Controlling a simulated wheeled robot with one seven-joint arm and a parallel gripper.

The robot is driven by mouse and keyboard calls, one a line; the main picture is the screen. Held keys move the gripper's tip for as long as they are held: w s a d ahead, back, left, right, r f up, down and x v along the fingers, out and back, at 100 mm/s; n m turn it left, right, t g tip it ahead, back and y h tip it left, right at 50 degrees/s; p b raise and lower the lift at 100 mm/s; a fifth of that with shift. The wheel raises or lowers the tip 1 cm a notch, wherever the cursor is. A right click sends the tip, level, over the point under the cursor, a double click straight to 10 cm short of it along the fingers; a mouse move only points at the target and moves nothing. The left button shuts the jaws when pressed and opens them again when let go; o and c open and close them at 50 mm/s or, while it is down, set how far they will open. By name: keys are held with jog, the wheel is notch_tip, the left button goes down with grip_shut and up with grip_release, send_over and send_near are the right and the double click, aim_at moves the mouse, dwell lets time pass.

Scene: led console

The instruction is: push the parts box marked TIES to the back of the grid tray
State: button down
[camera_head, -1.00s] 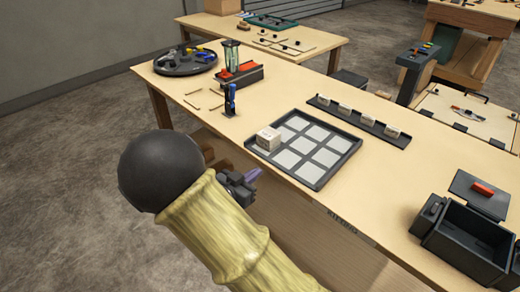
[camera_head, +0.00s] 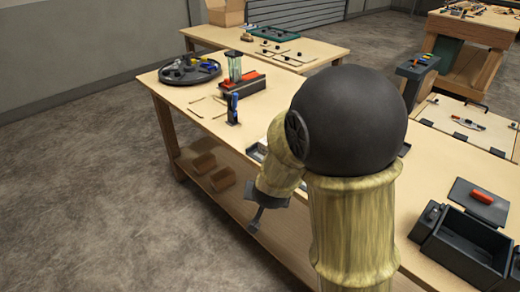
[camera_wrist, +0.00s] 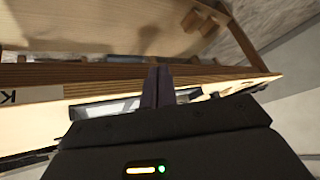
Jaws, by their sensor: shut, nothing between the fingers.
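My gripper (camera_head: 254,226) is shut and empty, in front of the workbench's near edge and below its top. In the wrist view its two fingers (camera_wrist: 157,76) lie together, with the bench's wooden edge behind them. The grid tray (camera_head: 256,153) shows only as a dark and pale sliver at its left corner in the head view; my arm covers the rest. A dark-rimmed pale strip beside the fingers in the wrist view looks like part of the tray (camera_wrist: 108,108). I cannot make out the TIES parts box in either current view.
On the workbench (camera_head: 190,97), a round dark tray of tools (camera_head: 190,71), a red-and-dark block (camera_head: 240,84) and a blue item (camera_head: 232,108) stand left of my arm. An open dark bin (camera_head: 467,243) stands right. Wooden bins (camera_head: 212,172) sit on the lower shelf.

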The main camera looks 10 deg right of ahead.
jog(key=s+d+n+g, duration=0.1)
jog(key=s+d+g, duration=0.1)
jog(key=s, duration=0.5)
jog(key=s+d+r+n+g, duration=0.1)
jog(key=s+d+n+g, duration=0.1)
jog(key=s+d, duration=0.2)
jog(key=s, duration=0.3)
jog(key=shift+d+r+n+g, duration=0.2)
jog(key=shift+d+n+g, duration=0.1)
jog(key=shift+g, duration=0.1)
